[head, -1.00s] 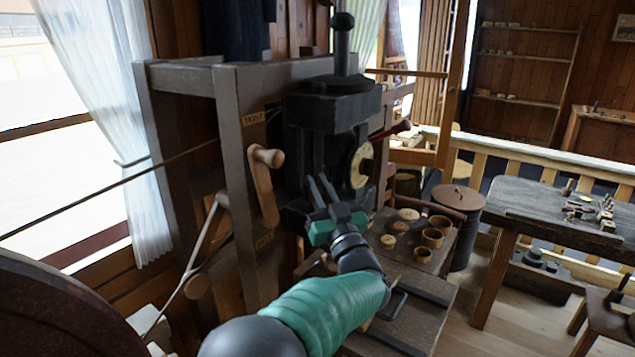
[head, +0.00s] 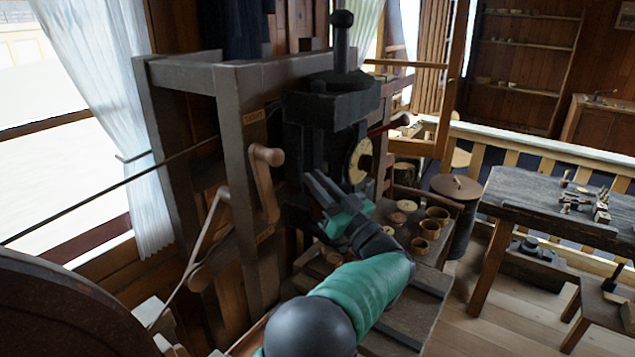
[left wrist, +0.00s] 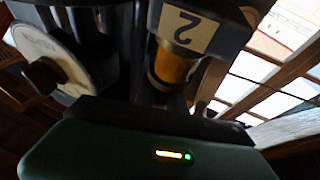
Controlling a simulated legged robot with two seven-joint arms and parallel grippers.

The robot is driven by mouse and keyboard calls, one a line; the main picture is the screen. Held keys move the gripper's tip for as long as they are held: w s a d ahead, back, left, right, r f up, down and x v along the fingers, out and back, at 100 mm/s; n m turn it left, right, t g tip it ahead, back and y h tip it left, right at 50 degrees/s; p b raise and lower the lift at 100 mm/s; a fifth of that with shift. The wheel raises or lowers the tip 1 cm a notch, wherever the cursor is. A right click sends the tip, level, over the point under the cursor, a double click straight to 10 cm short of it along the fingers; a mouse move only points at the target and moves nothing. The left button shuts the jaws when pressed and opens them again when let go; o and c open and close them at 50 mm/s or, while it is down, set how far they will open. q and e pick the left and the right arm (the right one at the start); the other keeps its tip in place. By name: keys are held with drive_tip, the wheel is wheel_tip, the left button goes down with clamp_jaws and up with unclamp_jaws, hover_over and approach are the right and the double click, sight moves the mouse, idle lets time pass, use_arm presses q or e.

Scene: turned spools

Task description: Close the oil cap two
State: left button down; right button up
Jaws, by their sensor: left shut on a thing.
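My left gripper (head: 318,188) reaches up to the front of a dark machine head (head: 330,105) in the head view, its fingers tilted up and left. In the left wrist view, a brass cylinder (left wrist: 174,65) sits between the dark fingers of the gripper (left wrist: 172,88), below a pale label (left wrist: 185,28) with an upside-down "2". The fingers are shut on this brass part, which I take to be oil cap two. In the head view the fingers hide it. Whether it is fully closed cannot be told. My right gripper is not in view.
A pale round dial (head: 361,160) is just right of the fingers. A wooden crank handle (head: 267,180) hangs on the grey frame (head: 232,130) to the left. Several small wooden cups (head: 422,247) stand on the bench below right. A worktable (head: 540,205) stands farther right.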

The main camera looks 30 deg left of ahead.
use_arm(q)
drive_tip(key=shift+r, duration=0.2)
drive_tip(key=c, duration=1.4)
unclamp_jaws()
drive_tip(key=shift+w, duration=0.1)
drive_tip(key=shift+f, duration=0.1)
drive_tip(key=shift+d, duration=0.1)
drive_tip(key=shift+d+f, duration=0.25)
drive_tip(key=b+v, duration=0.3)
drive_tip(key=v, duration=1.3)
drive_tip(key=shift+d, duration=0.1)
